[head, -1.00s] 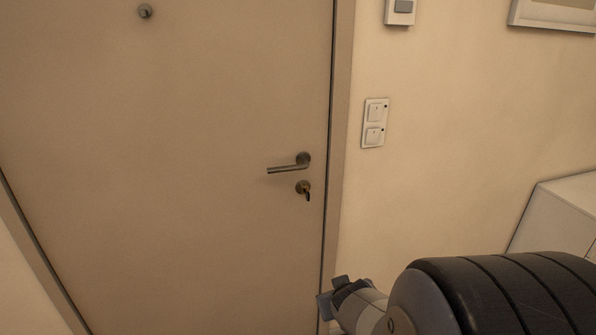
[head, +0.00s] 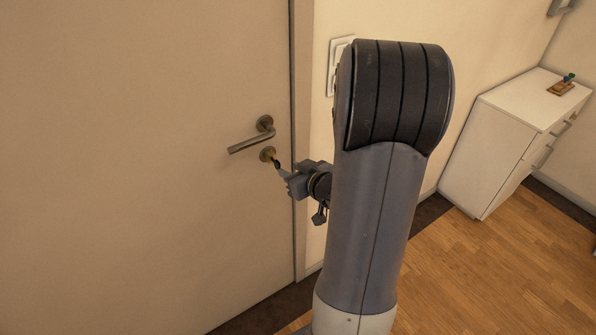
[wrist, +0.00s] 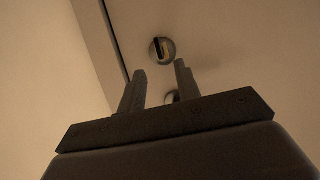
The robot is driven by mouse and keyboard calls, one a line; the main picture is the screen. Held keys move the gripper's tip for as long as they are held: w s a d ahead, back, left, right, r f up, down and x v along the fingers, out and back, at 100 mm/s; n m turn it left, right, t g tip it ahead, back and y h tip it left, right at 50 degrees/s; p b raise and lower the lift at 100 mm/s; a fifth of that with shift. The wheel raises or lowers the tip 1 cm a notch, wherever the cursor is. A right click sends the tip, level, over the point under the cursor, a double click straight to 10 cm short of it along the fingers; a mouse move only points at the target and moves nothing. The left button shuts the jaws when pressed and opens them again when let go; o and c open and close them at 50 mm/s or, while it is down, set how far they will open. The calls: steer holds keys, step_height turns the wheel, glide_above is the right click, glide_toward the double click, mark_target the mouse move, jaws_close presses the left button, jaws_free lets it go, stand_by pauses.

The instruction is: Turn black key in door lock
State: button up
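The door lock (head: 267,154) is a round brass-coloured plate below the door handle (head: 250,138). The black key (head: 277,164) sticks out of it. My gripper (head: 286,180) is close to the key, just right of and below it in the head view. In the wrist view my gripper (wrist: 160,68) has its two fingers apart, with nothing visibly clamped. The lock (wrist: 167,44) shows just beyond the fingertips, with the dark key (wrist: 157,49) seen nearly end-on. I cannot tell whether the key touches a finger.
The closed door (head: 150,120) fills the left side. Its frame (head: 302,120) runs close to my gripper. A white switch plate (head: 336,65) is partly hidden by my arm. A white cabinet (head: 500,150) stands at the right, with bare wooden floor (head: 470,270) before it.

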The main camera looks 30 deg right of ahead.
mark_target(280, 165)
steer(key=x, duration=0.7)
steer(key=shift+w+f, duration=0.15)
steer(key=shift+w, duration=0.05)
jaws_close()
stand_by(0.9)
